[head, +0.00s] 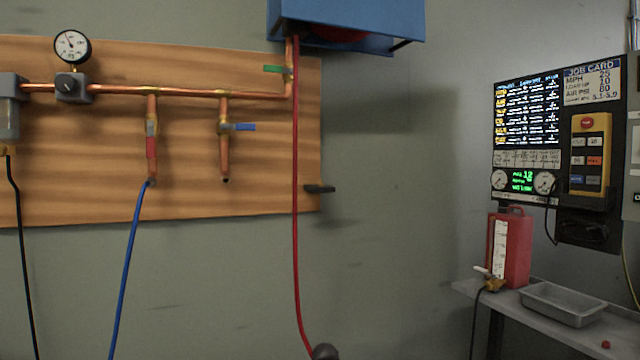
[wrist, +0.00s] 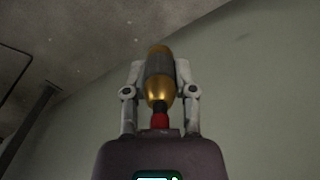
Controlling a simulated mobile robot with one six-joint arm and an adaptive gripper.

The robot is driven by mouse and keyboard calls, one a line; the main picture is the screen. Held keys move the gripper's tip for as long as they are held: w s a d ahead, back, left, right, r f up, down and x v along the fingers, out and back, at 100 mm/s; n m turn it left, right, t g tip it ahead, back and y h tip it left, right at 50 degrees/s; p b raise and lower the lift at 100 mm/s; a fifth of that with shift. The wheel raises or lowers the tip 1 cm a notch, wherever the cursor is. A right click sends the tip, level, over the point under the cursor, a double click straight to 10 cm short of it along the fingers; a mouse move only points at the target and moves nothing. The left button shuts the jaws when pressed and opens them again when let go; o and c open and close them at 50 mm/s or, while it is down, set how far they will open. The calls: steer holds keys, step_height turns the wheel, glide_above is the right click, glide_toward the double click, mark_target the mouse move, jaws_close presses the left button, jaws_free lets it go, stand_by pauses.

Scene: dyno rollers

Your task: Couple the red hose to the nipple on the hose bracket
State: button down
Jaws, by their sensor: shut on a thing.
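My gripper (wrist: 160,88) is shut on a hose coupling (wrist: 158,66) with a brass front, a grey knurled sleeve and a brass rear, standing between the fingers. A short red hose piece (wrist: 160,119) shows behind the coupling, close to the palm. No bracket shows in the wrist view.
The wooden board (head: 70,200) carries copper pipes, a gauge (head: 72,46) and a blue hose (head: 128,260). At right a shelf (head: 560,325) holds a red canister (head: 510,245) and a grey tray (head: 562,302). Wall between board and shelf is clear.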

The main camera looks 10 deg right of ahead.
steer(key=shift+r, duration=0.1)
step_height(320, 180, up, 12)
steer(key=p, duration=1.2)
steer(key=shift+r+p, duration=0.2)
steer(key=shift+p, duration=0.1)
